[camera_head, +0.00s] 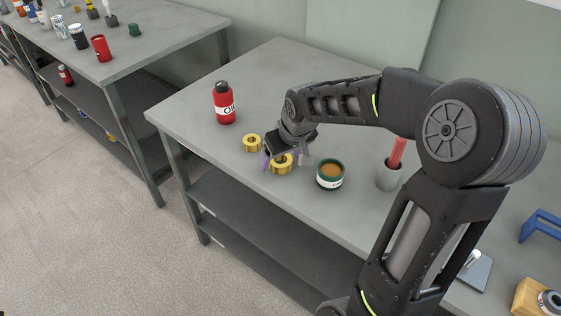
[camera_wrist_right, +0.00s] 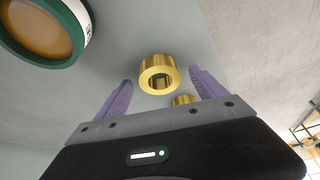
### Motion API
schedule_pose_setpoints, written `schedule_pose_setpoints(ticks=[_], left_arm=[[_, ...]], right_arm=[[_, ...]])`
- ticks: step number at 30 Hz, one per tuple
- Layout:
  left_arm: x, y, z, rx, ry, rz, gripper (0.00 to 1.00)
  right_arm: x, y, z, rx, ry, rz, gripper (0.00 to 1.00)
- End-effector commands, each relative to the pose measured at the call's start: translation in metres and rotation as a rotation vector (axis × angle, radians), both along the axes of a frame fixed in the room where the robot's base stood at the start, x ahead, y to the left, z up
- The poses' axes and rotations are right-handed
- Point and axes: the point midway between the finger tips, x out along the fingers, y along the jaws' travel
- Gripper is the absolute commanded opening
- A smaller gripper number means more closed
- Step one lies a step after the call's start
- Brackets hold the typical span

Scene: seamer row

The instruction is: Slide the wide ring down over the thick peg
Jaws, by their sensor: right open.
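Two brass rings lie on the grey bench in the head view. The nearer ring (camera_head: 283,169) sits at my right gripper (camera_head: 283,158), and the other ring (camera_head: 252,143) lies a little to its left. In the right wrist view the nearer ring (camera_wrist_right: 144,79) stands between and beyond my two open purple fingers, with its hole showing. The other ring (camera_wrist_right: 182,99) is smaller in that view and partly hidden by the gripper body. The fingers do not clearly touch either ring. I cannot make out the thick peg with certainty. My left gripper is not in view.
A green tin (camera_head: 330,176) stands close to the right of the rings. A red bottle (camera_head: 226,105) stands behind left. A grey cup (camera_head: 388,177) holds a red-handled tool. A grey plate (camera_head: 477,272), blue stand (camera_head: 541,226) and wooden block (camera_head: 528,297) lie far right.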

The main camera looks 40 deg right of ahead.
Motion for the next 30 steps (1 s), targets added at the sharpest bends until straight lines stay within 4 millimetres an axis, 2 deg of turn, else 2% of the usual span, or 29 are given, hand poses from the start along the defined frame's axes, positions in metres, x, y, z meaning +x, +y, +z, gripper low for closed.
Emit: schedule_pose_setpoints(ticks=[2, 27, 30], left_arm=[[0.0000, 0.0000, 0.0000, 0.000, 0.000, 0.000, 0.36], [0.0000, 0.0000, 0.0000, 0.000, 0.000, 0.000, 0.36], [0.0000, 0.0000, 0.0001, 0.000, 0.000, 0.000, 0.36]], right_arm=[[0.0000, 0.0000, 0.0001, 0.000, 0.000, 0.000, 0.81], [-0.0001, 0.0000, 0.0002, 0.000, 0.000, 0.000, 0.12], [0.0002, 0.0000, 0.0005, 0.000, -0.001, 0.000, 0.08]])
